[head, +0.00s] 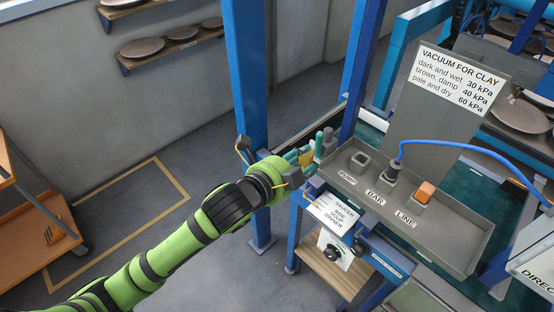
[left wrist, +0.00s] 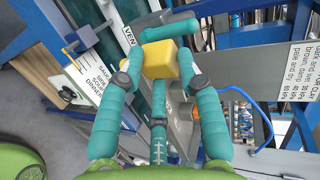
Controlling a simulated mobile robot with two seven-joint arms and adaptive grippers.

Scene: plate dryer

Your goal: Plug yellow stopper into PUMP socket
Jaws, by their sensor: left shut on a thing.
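My left gripper (head: 316,152) has teal fingers and is at the left end of the grey socket tray (head: 465,262). In the left wrist view its fingers (left wrist: 160,66) are shut on the yellow stopper (left wrist: 159,58), a block held near the fingertips. In the head view the stopper is mostly hidden by the fingers. The PUMP socket (head: 360,159) is a small grey square fitting, just right of the gripper, with nothing in it. The gripper is apart from it. My right gripper is in no view.
A blue cable (head: 470,147) plugs into the BAR socket (head: 392,172). An orange stopper (head: 425,192) sits at LINE. A grey sign panel (head: 425,105) stands behind the sockets. A blue post (head: 245,75) rises behind my left arm.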

